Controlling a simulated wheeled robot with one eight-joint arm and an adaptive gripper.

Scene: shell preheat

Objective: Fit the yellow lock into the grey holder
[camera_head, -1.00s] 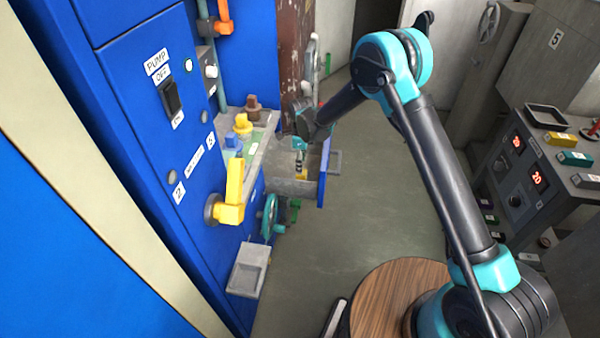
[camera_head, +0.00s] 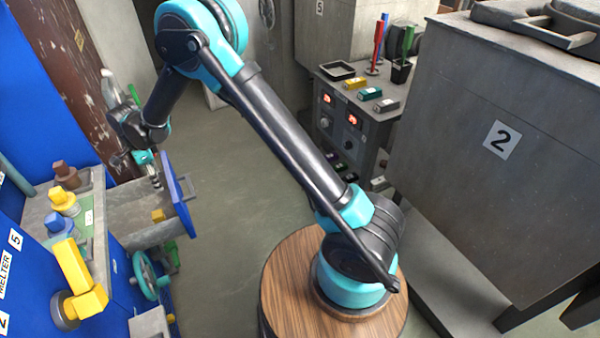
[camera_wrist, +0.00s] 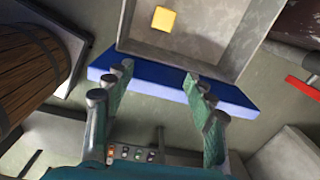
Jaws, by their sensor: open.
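A small yellow block (camera_head: 158,215), apparently the yellow lock, lies in an open grey drawer with a blue front (camera_head: 180,190). In the wrist view the yellow block (camera_wrist: 163,19) lies on the drawer floor, beyond the fingertips. My gripper (camera_head: 155,182) points down over the drawer near its blue front. In the wrist view my gripper (camera_wrist: 157,85) is open, with nothing between its fingers and the blue front below them. A grey recessed tray (camera_head: 150,322) on the blue cabinet may be the grey holder; I cannot tell for sure.
Yellow (camera_head: 62,200), blue (camera_head: 57,223) and brown (camera_head: 66,175) knobs stand on the ledge at left. A yellow lever (camera_head: 85,280) and teal handwheel (camera_head: 148,275) stick out nearby. A console (camera_head: 350,130) and grey cabinet (camera_head: 490,170) stand at right. Open floor (camera_head: 245,170) lies between.

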